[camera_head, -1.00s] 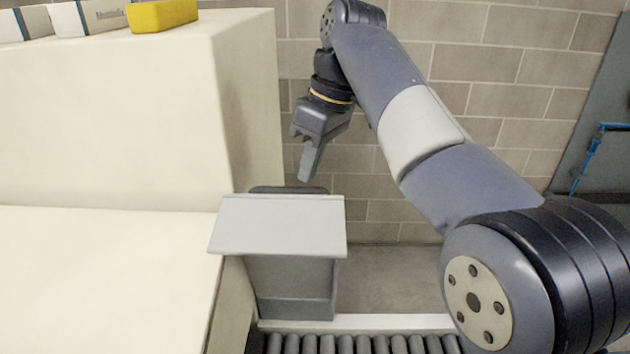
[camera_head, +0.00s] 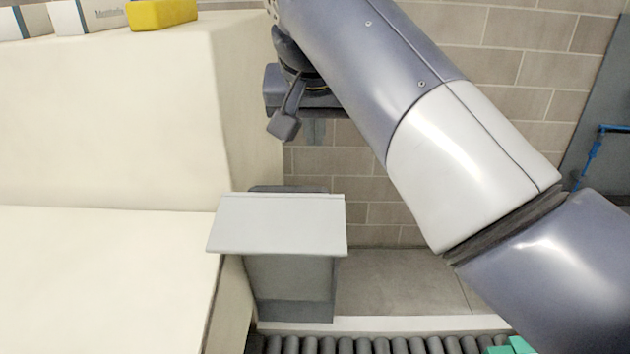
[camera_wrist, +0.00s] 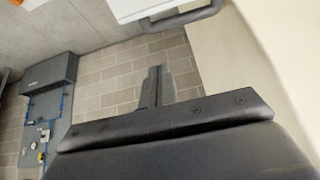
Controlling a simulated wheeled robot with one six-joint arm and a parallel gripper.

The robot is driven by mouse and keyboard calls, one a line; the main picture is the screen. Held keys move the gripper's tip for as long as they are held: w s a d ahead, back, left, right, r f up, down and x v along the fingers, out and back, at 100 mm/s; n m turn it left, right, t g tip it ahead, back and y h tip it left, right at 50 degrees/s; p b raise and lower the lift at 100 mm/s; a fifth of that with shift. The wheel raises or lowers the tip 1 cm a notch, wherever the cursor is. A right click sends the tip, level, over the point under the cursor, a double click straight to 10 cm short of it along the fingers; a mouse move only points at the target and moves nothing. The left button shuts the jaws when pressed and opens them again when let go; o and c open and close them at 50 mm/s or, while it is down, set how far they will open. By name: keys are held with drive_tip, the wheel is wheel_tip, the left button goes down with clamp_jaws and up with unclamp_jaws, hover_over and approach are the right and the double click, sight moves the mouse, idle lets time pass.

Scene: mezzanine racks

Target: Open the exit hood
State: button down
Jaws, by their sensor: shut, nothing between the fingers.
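The exit hood is a grey box with a pale, slightly sloping lid (camera_head: 278,224), at the end of the roller conveyor beside the cream machine body. The lid lies down over the grey body (camera_head: 290,280) in the head view. A pale edge with a dark bar (camera_wrist: 188,18), which looks like the hood and its handle, shows at the top of the wrist view. My gripper (camera_head: 314,132) is above and behind the hood, apart from it. Its fingers (camera_wrist: 157,84) are together and empty in the wrist view.
The cream machine (camera_head: 100,120) stands close at the left, with a yellow block (camera_head: 162,14) and white boxes on top. Rollers (camera_head: 380,345) run in front, with a green item (camera_head: 512,346) at right. A brick wall (camera_head: 500,110) is behind. Floor right of the hood is clear.

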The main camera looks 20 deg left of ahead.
sight(315, 198)
drive_tip(key=p+x, duration=0.1)
drive_tip(key=x, duration=0.9)
drive_tip(key=s, duration=0.3)
drive_tip(key=shift+s+d+f, duration=0.1)
drive_tip(key=shift+s+d, duration=0.05)
drive_tip(key=shift+d, duration=0.25)
drive_tip(key=shift+s+f+p, duration=0.25)
drive_tip(key=shift+s+p, duration=0.05)
drive_tip(key=shift+s, duration=0.05)
drive_tip(key=shift+d, duration=0.1)
drive_tip(key=shift+f, duration=0.1)
